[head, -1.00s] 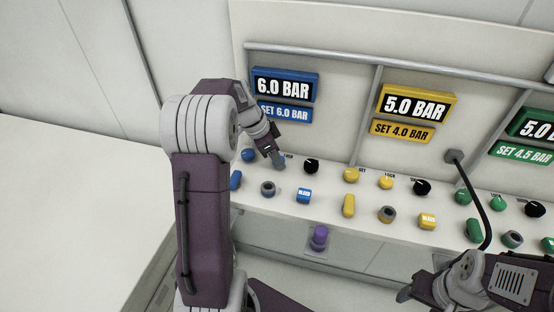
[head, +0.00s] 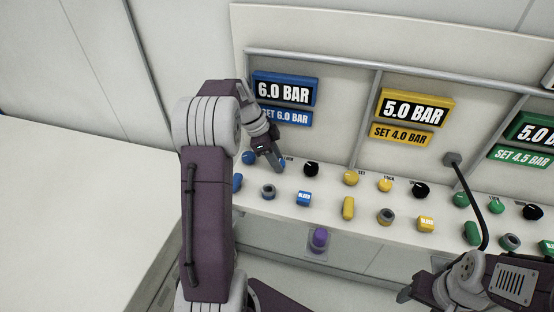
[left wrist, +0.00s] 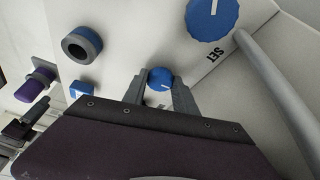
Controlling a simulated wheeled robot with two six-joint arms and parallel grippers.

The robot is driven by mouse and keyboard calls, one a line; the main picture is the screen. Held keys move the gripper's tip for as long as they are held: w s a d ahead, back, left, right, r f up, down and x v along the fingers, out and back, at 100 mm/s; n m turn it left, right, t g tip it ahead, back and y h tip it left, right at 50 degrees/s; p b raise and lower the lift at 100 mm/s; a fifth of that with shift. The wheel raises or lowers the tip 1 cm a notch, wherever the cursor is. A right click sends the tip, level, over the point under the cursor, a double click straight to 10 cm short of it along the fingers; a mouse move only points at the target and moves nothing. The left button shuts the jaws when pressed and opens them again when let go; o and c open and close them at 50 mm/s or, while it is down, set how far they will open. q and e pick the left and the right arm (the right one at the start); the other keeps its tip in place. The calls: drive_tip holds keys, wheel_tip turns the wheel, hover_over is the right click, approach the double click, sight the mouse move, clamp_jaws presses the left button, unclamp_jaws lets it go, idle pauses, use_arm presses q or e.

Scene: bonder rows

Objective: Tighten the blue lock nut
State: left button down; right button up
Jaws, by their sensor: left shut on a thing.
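The blue lock nut (left wrist: 160,79) is a small round knob with a white mark on its face. In the left wrist view it sits between the two fingers of my left gripper (left wrist: 163,97), which is shut on it. In the head view my left gripper (head: 277,166) points down at the panel and mostly covers the nut. The blue display (head: 285,89) reads 6.0 BAR, and the plate (head: 286,116) below it reads SET 6.0 BAR. My right gripper (head: 405,296) is low at the right, away from the blue controls; its jaw opening is unclear.
The larger blue SET knob (left wrist: 212,18) is close by the nut. A black knob (head: 311,169), a grey ring (head: 268,192) and a blue button (head: 304,198) are also near. A grey rail (left wrist: 275,85) runs alongside. Yellow controls (head: 351,178) stand further right.

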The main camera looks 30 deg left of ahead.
use_arm(q)
drive_tip(key=c, duration=1)
unclamp_jaws()
drive_tip(key=shift+a, duration=0.1)
drive_tip(key=shift+r, duration=0.15)
drive_tip(key=v, duration=0.5)
drive_tip(key=shift+s+a+p, duration=0.15)
drive_tip(key=shift+a+p, duration=0.15)
drive_tip(key=s+a, duration=0.5)
drive_tip(key=a, duration=0.5)
drive_tip(key=shift+s, duration=0.25)
